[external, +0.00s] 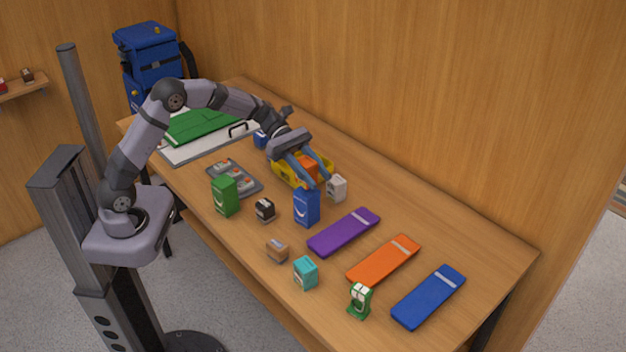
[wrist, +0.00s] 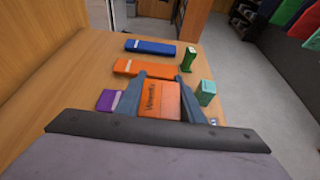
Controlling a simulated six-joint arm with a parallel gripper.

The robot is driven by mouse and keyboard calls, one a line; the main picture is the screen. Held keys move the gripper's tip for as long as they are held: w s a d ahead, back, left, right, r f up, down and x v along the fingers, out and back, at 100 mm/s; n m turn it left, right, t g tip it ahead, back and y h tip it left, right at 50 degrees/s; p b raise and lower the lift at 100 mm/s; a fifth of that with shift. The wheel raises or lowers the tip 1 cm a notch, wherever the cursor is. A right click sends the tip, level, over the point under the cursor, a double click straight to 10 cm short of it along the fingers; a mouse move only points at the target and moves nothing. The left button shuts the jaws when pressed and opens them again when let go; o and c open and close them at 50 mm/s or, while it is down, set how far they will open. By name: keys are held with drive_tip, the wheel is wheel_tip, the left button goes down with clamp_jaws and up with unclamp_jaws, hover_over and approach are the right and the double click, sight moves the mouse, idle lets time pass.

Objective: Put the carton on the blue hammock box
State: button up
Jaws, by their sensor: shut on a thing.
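My gripper (external: 313,178) is shut on an orange carton (wrist: 160,98) with dark lettering; in the wrist view the carton sits between both fingers (wrist: 160,95). In the external view only part of the orange carton (external: 309,166) shows between the fingers. The blue hammock box (external: 306,207), with a white curved mark, stands upright on the table just below the gripper in the picture. The carton is held above and behind it, apart from it as far as I can tell. The blue hammock box cannot be made out in the wrist view.
A yellow bin (external: 284,172) lies behind the gripper. A small white box (external: 338,188) stands close right of the blue hammock box, a black box (external: 265,209) and green box (external: 224,195) to its left. Purple (external: 344,232), orange (external: 384,260) and blue (external: 429,297) flat packs lie to the right.

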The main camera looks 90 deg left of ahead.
drive_tip(key=shift+f, duration=1.3)
drive_tip(key=shift+f, duration=0.2)
drive_tip(key=o, duration=1.1)
drive_tip(key=shift+r, duration=0.1)
drive_tip(key=b+v, duration=0.1)
drive_tip(key=v, duration=1.1)
drive_tip(key=shift+r+b, duration=0.15)
drive_tip(key=shift+b, duration=0.25)
